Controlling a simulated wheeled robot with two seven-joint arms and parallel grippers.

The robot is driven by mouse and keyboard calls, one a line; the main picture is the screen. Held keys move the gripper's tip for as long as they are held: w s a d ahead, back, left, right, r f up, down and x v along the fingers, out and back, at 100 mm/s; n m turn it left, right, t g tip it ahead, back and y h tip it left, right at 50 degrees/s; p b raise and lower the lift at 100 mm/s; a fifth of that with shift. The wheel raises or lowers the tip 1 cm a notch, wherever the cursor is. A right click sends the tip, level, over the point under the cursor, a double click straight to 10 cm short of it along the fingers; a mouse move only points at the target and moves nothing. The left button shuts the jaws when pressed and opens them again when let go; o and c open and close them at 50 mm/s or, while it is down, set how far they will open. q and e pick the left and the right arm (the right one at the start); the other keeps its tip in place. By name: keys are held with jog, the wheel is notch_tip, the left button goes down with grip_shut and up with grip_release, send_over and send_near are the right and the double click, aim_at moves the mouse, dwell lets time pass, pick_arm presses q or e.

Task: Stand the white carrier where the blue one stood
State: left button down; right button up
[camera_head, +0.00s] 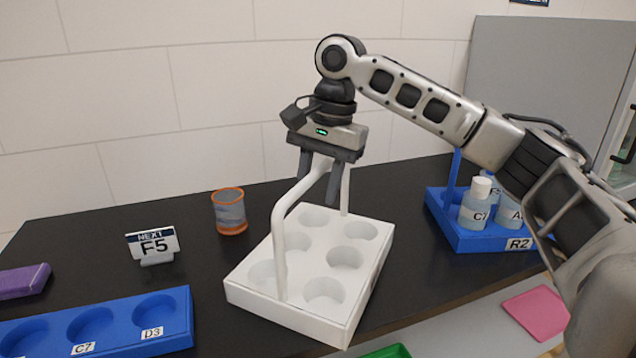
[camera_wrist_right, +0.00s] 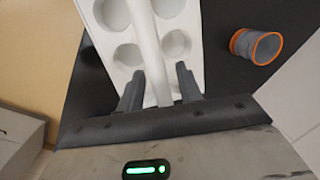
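The white carrier (camera_head: 236,289) is a tray with several empty round wells and a tall arched handle. It is at the middle of the dark counter, its near corner by the front edge; I cannot tell if it rests or hangs slightly clear. My right gripper (camera_head: 320,180) is above it, fingers on either side of the handle's top bar, seemingly shut on it. The wrist view shows the handle (camera_wrist_right: 146,40) between the fingers (camera_wrist_right: 160,88). A blue carrier (camera_head: 467,241) labelled R2 stands at the right with capped bottles, partly hidden by my right arm. My left gripper is not in view.
A blue rack (camera_head: 115,322) with empty wells labelled C7 and D3 lies front left, near a purple block (camera_head: 24,281). A sign (camera_head: 153,246) reads NEXT F5. A pink item (camera_head: 538,312) lies below the counter.

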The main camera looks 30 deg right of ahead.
pick_arm(q)
jog(key=p, duration=0.1)
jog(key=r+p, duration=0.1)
jog(key=p, duration=0.1)
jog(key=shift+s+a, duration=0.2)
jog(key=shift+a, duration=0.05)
pick_arm(e)
notch_tip(320, 180, up, 12)
jog(key=d, duration=0.1)
jog(key=shift+s+d+f, duration=0.25)
jog(key=shift+s+d, duration=0.15)
